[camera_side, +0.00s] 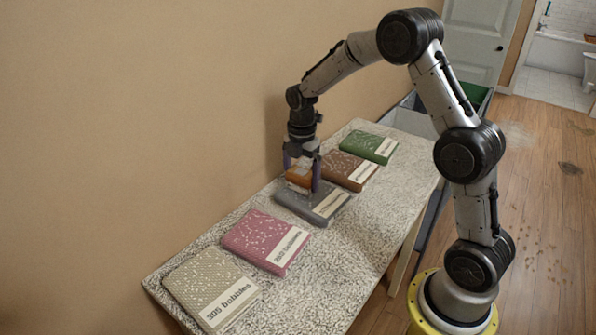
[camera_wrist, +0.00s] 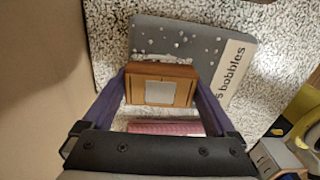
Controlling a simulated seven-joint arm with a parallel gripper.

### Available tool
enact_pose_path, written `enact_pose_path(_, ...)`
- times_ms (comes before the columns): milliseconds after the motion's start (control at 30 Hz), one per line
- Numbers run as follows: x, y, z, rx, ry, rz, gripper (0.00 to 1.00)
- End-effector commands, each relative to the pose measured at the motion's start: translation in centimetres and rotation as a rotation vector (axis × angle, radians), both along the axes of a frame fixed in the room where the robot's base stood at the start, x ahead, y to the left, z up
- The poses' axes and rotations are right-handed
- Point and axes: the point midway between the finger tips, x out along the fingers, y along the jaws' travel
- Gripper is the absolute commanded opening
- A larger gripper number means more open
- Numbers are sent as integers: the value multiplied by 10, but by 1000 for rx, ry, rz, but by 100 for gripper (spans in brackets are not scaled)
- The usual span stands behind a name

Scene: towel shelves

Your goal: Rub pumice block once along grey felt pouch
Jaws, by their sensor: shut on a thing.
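My gripper (camera_side: 302,174) is shut on the pumice block (camera_side: 299,176), an orange-brown box held between two purple fingers. In the wrist view the block (camera_wrist: 160,85) shows a pale square on its face, with my fingers (camera_wrist: 160,92) on either side. The grey felt pouch (camera_side: 318,206) lies flat on the speckled shelf, with a pale label and white bobbles. The block is at the pouch's wall-side end; whether it touches the surface I cannot tell. In the wrist view the pouch (camera_wrist: 185,32) extends beyond the block, with white bobbles around it.
The speckled shelf (camera_side: 345,275) also bears a pink pouch (camera_side: 262,238), a beige pouch (camera_side: 205,283), a brown pouch (camera_side: 350,168) and a green pouch (camera_side: 367,145) in a row. The wall (camera_side: 120,120) runs close along the left. Grey bins (camera_side: 412,120) stand beyond the shelf.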

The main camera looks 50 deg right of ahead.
Motion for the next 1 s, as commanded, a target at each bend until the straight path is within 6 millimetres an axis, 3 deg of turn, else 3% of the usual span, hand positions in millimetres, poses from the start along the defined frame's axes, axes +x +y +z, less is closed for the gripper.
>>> enact_pose_path(867,-64,2,0,1,5,-1,40)
enact_pose_path(1000,-61,2,19,-1,-4,0,40)
